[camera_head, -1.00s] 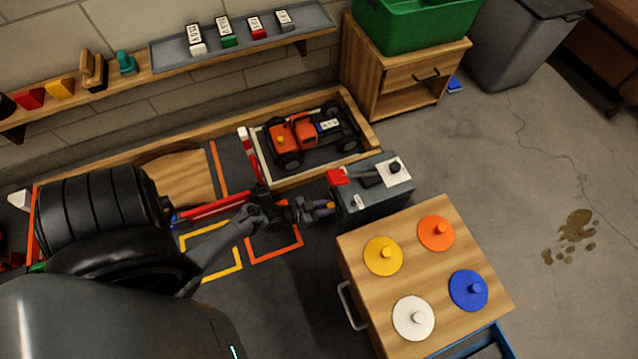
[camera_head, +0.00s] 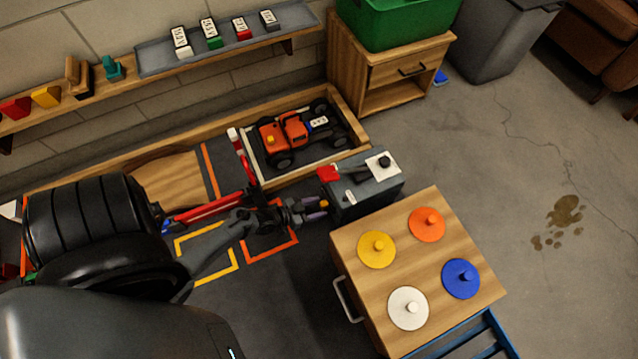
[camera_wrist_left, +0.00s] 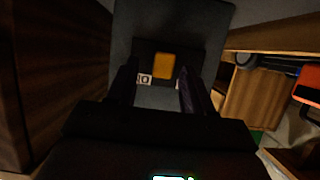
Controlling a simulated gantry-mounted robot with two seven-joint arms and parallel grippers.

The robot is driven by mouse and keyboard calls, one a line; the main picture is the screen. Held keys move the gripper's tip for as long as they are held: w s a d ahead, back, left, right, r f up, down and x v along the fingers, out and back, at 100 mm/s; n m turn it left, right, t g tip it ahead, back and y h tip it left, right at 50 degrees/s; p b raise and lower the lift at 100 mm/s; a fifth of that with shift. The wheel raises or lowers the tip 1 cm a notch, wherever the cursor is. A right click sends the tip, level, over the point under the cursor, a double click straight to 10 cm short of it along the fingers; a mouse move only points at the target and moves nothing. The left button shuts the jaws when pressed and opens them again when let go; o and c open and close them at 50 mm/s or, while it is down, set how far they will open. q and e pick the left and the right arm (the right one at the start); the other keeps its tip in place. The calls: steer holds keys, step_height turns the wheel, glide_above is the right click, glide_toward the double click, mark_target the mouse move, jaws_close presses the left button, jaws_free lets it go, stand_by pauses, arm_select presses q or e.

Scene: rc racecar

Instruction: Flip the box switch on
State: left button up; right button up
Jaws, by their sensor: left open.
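The dark grey switch box (camera_head: 362,195) stands just left of and behind the wooden cabinet with coloured discs. It has a red piece and a white plate with a black knob on top. My left gripper (camera_head: 317,210) is at the box's left side, fingers pointing at it. In the left wrist view, the box face (camera_wrist_left: 205,30) is ahead, with a yellow-orange switch (camera_wrist_left: 163,66) in a dark recess and a small white label beside it. The open left gripper (camera_wrist_left: 158,82) has its fingers either side of the switch; contact cannot be told. The right gripper is not visible.
The wooden cabinet (camera_head: 440,310) with several coloured discs stands close to the right of my left gripper. An orange toy car (camera_head: 290,130) sits in a wooden-edged tray behind the box. Open floor (camera_head: 500,200) lies to the right.

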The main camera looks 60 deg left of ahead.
arm_select(q)
steer(key=p+v, duration=0.4)
steer(key=v, duration=0.5)
steer(key=shift+s, duration=0.2)
